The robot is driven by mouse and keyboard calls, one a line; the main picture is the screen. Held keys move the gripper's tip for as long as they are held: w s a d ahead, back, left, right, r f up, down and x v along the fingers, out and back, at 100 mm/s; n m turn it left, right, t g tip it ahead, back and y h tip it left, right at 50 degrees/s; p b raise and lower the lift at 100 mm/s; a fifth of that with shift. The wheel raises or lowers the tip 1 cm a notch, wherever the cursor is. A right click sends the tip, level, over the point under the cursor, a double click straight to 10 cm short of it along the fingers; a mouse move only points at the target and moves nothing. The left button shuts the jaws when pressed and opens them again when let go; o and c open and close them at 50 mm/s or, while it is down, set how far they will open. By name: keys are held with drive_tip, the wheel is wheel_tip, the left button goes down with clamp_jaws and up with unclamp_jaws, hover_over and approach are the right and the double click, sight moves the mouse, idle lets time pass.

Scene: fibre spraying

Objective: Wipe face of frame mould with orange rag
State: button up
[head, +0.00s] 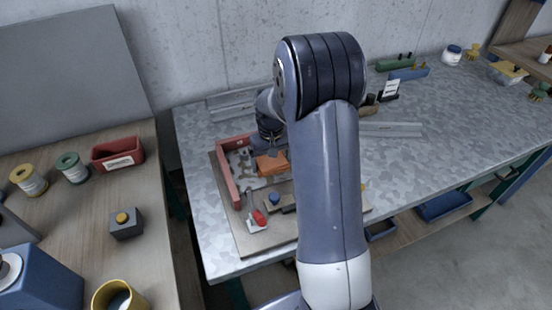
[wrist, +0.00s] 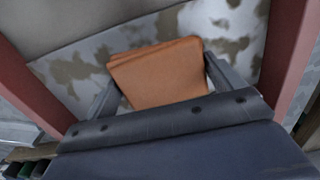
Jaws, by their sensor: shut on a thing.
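The orange rag (wrist: 160,75) is a folded square held between the two fingers of my gripper (wrist: 160,88) in the wrist view. It also shows in the head view (head: 271,163), low over the frame mould. My gripper (head: 270,148) is shut on it. The frame mould has red side walls (head: 228,178) in the head view, and its patchy grey-white face (wrist: 85,68) shows around the rag in the wrist view. I cannot tell whether the rag touches the face. My arm hides the mould's right part.
A red-handled toggle clamp (head: 258,220) and a blue-topped block (head: 274,199) stand at the mould's front on the wooden board (head: 275,237). A metal bar (head: 232,112) lies behind. A red bin (head: 118,153) and spools stand on the left bench.

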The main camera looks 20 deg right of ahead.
drive_tip(key=shift+a, duration=3.05)
drive_tip(key=shift+r, duration=0.15)
drive_tip(key=shift+d+r+p, duration=0.1)
drive_tip(key=shift+r+p, duration=2.05)
drive_tip(key=shift+r, duration=0.8)
wheel_tip(320, 180, up, 3)
drive_tip(key=shift+p, duration=1)
drive_tip(key=shift+f, duration=0.1)
drive_tip(key=shift+f+b, duration=2.65)
drive_tip(key=shift+f, duration=0.9)
